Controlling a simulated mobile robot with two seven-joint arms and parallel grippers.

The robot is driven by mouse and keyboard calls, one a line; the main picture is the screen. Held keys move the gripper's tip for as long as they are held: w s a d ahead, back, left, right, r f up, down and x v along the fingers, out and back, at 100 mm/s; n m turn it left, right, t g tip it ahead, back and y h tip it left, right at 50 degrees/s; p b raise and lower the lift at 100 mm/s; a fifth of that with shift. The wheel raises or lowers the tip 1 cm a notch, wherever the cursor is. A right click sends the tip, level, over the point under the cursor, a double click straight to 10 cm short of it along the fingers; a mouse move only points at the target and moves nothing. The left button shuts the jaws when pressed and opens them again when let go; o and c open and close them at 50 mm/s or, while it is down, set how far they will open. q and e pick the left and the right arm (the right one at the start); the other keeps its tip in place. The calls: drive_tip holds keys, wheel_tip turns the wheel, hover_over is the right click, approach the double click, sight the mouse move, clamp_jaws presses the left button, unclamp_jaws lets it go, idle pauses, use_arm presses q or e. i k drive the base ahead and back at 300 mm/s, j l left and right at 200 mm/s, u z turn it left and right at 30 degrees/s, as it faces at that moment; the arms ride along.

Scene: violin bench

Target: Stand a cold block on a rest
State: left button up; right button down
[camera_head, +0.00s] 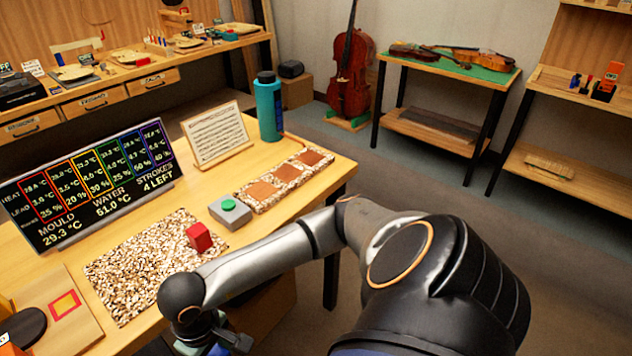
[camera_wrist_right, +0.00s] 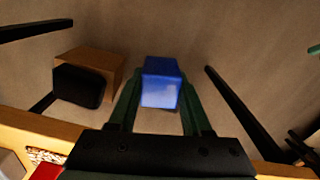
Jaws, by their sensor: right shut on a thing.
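My right gripper (camera_wrist_right: 160,95) is shut on a blue block (camera_wrist_right: 160,85), which sits between its fingers in the right wrist view. In the head view my right arm comes in from the right and its gripper (camera_head: 212,345) is cut off by the bottom edge; the block is not clear there. A speckled strip (camera_head: 250,207) with three flat copper-brown squares (camera_head: 289,173) lies on the bench, and the squares look bare. A red block (camera_head: 199,237) is on the speckled mat (camera_head: 135,260). My left gripper is not in view.
A grey box with a green button (camera_head: 229,207) stands between mat and strip. Behind are a display board (camera_head: 90,185), a sheet-music stand (camera_head: 216,134) and a teal flask (camera_head: 268,105). The right wrist view shows a cardboard box (camera_wrist_right: 92,65) beyond the bench edge.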

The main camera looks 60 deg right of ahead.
sight(199, 238)
drive_tip(key=k+l, duration=0.1)
drive_tip(key=l, duration=2.3)
drive_tip(key=k, duration=0.05)
